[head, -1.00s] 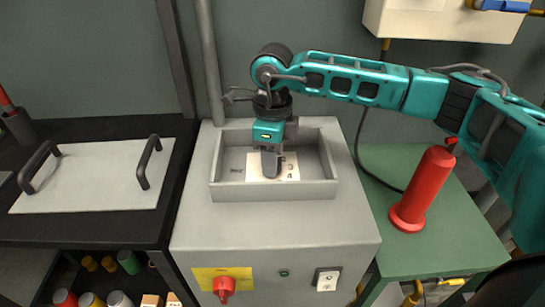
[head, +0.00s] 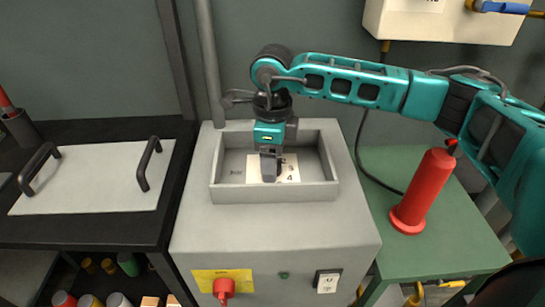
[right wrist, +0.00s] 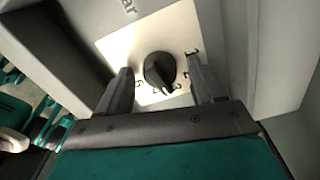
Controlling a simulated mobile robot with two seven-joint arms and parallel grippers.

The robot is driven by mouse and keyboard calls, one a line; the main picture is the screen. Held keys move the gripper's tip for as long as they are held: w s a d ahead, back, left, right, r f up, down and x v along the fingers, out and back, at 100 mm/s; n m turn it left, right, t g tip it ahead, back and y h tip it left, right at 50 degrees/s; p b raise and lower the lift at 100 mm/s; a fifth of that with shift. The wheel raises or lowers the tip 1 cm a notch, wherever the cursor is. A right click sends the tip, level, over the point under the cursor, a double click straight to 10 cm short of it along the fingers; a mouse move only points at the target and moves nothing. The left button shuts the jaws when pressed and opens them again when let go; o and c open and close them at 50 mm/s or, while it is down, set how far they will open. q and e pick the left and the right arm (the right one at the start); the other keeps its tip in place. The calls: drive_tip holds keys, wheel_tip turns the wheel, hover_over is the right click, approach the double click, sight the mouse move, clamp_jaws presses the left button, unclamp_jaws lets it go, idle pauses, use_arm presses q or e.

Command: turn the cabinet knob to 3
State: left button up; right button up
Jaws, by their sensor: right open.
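The cabinet knob (right wrist: 160,70) is round and black, with a white pointer mark on its lower edge in the right wrist view. It sits on a white dial plate (right wrist: 118,45) with numbers around it; the pointer faces the lower numbers, but which one is hard to read. The dial plate also shows in the head view (head: 290,171), inside the grey recess (head: 325,190) on the cabinet top. My right gripper (right wrist: 160,88) is open, with one finger on each side of the knob and visible gaps. In the head view the gripper (head: 270,178) hides the knob. My left gripper is not in view.
A red cylinder (head: 427,185) stands on the green table (head: 455,235) at right. A black bench (head: 90,228) with a handled white panel (head: 95,180) is at left.

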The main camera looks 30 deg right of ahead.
wheel_tip(320, 180, up, 13)
drive_tip(key=p, duration=0.2)
idle(0.4)
drive_tip(key=shift+f, duration=0.1)
idle(0.3)
